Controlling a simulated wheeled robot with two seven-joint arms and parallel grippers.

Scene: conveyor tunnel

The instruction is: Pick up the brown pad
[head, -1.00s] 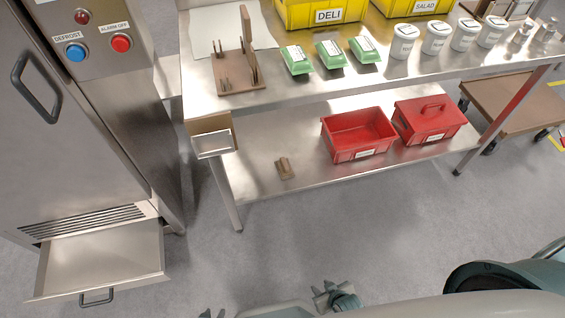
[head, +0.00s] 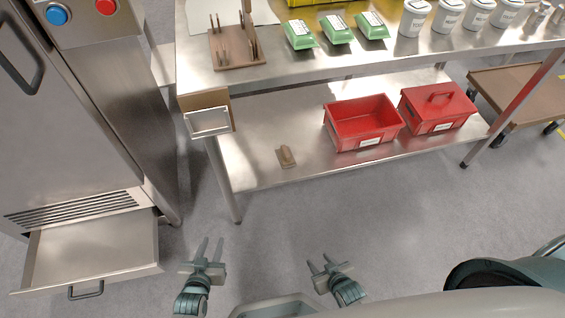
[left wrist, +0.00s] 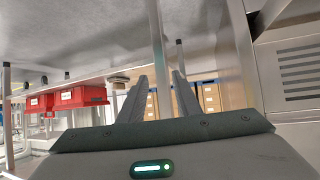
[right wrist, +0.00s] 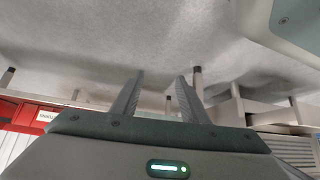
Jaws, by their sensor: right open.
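A small brown pad (head: 286,157) lies on the lower steel shelf, near its front edge and left of the red bins, with a raised brown part on top. My left gripper (head: 211,242) is low in front of the table, left of the pad and apart from it, with its fingers spread and empty. My right gripper (head: 320,262) is also low in front of the shelf, right of the pad, open and empty.
An open red bin (head: 363,138) and a lidded red box (head: 438,122) stand on the lower shelf (head: 255,130). A table leg (head: 224,180) rises at the left. An open cabinet drawer (head: 95,255) juts out further left. Floor before the shelf is clear.

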